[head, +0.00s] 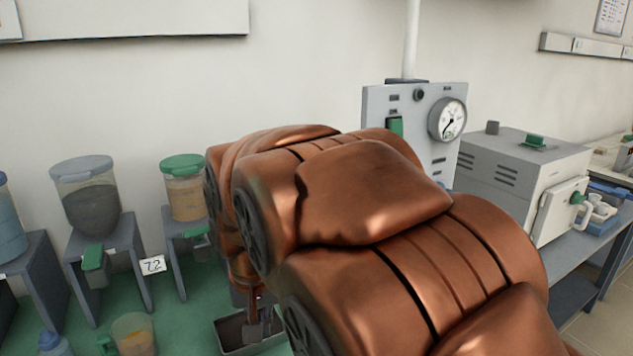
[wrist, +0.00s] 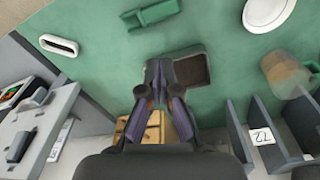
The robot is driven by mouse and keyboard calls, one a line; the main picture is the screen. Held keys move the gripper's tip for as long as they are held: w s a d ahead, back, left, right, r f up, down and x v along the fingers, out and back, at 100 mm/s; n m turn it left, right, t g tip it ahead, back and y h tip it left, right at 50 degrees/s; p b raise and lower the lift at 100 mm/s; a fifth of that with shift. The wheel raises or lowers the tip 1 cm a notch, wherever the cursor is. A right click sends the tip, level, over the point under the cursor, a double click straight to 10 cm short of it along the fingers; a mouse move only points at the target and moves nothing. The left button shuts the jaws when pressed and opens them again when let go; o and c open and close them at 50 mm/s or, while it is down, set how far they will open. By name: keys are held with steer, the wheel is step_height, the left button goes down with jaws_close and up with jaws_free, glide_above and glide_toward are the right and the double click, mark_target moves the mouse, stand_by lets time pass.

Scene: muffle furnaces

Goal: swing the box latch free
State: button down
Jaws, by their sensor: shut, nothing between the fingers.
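In the head view, a pale grey box-shaped furnace (head: 520,175) stands at the right. Its white front door (head: 560,212) carries a light handle with a green part (head: 578,198), which looks like a latch. My gripper (head: 262,322) shows small and dark below my copper arm, far left of the furnace and over a grey tray. In the wrist view my gripper (wrist: 158,68) is shut and empty, beside the tray (wrist: 190,70). A tan wooden object (wrist: 152,125) lies partly hidden behind the fingers; I cannot tell whether it has a latch.
A gauge panel (head: 420,125) stands left of the furnace. Hoppers on grey stands, a clear one (head: 88,195) and a green-lidded one (head: 185,190), stand at left. A beaker (head: 133,335) is at the front. My arm hides the middle of the green bench.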

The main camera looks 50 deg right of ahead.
steer(key=w+d+r+m+t+h, duration=0.15)
steer(key=w+d+r+m, duration=0.35)
steer(key=d, duration=0.6)
steer(key=w+d+r+m+t+h, duration=0.15)
steer(key=w+d+r+m, duration=0.45)
steer(key=d, duration=0.6)
steer(key=w+d+r+m+h, duration=0.25)
steer(key=w+d, duration=0.45)
steer(key=d, duration=0.4)
steer(key=w+d+f+p, duration=0.3)
steer(key=w+d+f, duration=0.3)
steer(key=f, duration=0.1)
steer(key=shift+w+p, duration=0.3)
steer(key=shift+w, duration=0.05)
